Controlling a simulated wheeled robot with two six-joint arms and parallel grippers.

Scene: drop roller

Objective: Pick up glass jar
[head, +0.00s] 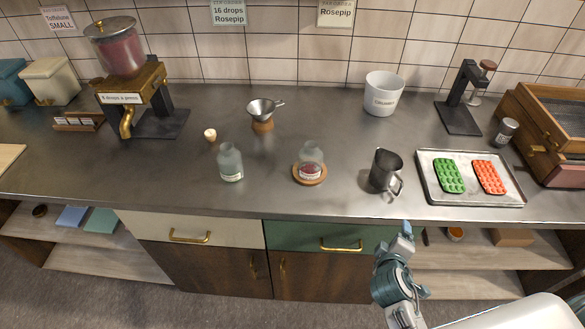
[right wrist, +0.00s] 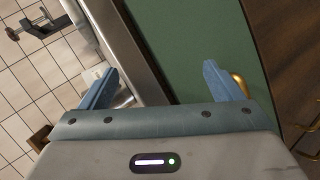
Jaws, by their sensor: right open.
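A clear glass jar (head: 311,155) with dark red contents and a label stands upright on a round wooden coaster (head: 311,175) on the steel counter. A frosted glass bottle (head: 230,164) with a label stands to its left. My right gripper (head: 406,230) is in front of the counter's front edge, below and to the right of the jar, apart from it. In the right wrist view its two blue fingers (right wrist: 160,76) are spread with nothing between them, before the green drawer. The jar cannot be made out there. My left gripper is not in view.
A metal pitcher (head: 384,172) stands right of the jar, beside a tray (head: 470,199) with green and red molds. A funnel on a wooden stand (head: 263,125) and a white bucket (head: 383,97) are behind. A dispenser (head: 122,80) stands at left. The counter around the jar is clear.

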